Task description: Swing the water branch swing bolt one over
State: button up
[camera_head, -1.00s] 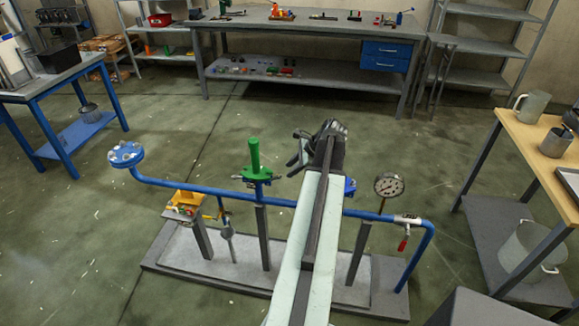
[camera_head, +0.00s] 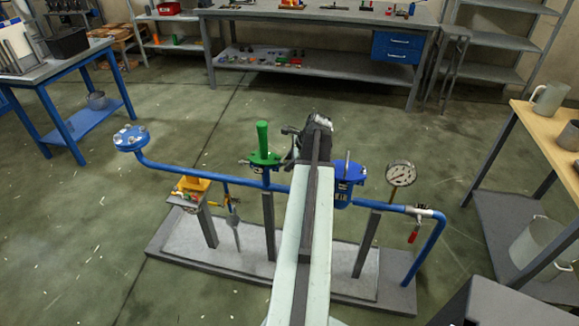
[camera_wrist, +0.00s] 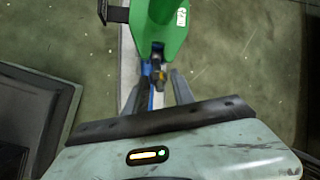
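The green valve-like fitting (camera_head: 263,145) stands on the blue pipe, with small grey bolt-like parts at its flange. It also fills the top middle of the wrist view (camera_wrist: 165,28). A small dark and brass bolt-like part (camera_wrist: 157,73) sticks out from it towards me; I cannot tell if it is swing bolt one. My gripper (camera_wrist: 157,95) has two grey fingers standing apart, one on each side of this part, with no visible contact. In the head view my gripper (camera_head: 295,143) is just right of the green fitting, partly hidden by my arm.
Right of my arm are a blue lidded fitting (camera_head: 348,172), a gauge (camera_head: 401,174) and a red-handled valve (camera_head: 414,234). A yellow fitting (camera_head: 193,186) and a blue flange (camera_head: 131,138) are at left. The floor behind the rig is clear.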

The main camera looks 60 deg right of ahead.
grip_shut()
jog(key=shift+w+r+p, duration=0.15)
jog(key=shift+r+p, duration=0.25)
jog(key=shift+p, duration=0.15)
jog(key=shift+w+g+h+p, duration=0.15)
jog(key=shift+g+h+p, duration=0.15)
jog(key=shift+g+p, duration=0.25)
grip_release()
